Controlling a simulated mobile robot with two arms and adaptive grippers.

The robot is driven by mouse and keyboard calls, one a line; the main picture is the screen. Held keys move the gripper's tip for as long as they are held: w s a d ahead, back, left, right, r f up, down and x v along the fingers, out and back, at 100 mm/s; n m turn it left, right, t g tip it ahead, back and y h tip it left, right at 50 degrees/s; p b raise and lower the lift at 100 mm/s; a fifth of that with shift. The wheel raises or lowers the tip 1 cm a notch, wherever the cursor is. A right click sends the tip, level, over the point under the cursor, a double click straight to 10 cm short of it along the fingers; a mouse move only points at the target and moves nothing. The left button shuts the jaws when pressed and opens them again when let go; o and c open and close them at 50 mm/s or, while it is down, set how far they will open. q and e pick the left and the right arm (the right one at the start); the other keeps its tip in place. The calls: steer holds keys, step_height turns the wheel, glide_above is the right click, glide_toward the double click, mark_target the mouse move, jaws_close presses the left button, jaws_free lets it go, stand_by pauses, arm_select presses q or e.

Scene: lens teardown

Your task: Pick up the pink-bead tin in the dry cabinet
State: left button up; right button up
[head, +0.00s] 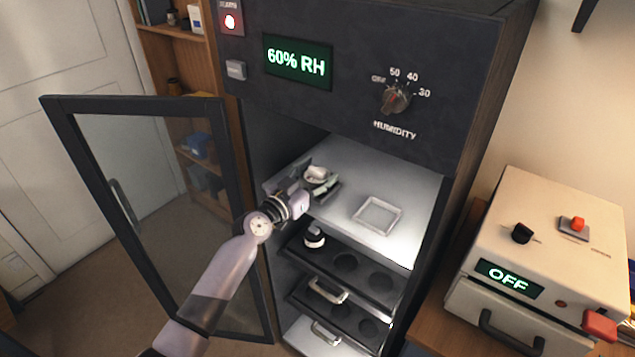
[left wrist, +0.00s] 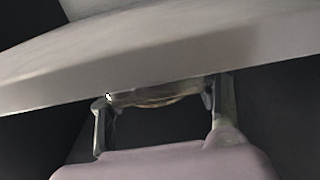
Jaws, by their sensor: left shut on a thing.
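My left gripper (head: 320,184) reaches through the open door of the dry cabinet (head: 480,110) to the left part of its top shelf. It is shut on a small round tin (head: 317,174) with pale contents. The beads' colour looks whitish, and I cannot clearly make out pink. In the left wrist view, the fingers of my left gripper (left wrist: 160,102) stand on both sides of the tin's curved rim (left wrist: 155,97). I cannot tell whether the tin touches the shelf. My right gripper is not in view.
A shallow square tray (head: 378,214) lies on the shelf to the right. Below are drawers with round wells, one holding a dark, white-banded item (head: 314,238). The glass door (head: 58,160) stands open at left. A beige box reading OFF (head: 550,230) stands at right.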

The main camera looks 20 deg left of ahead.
arm_select(q)
steer(key=shift+c, duration=1.2)
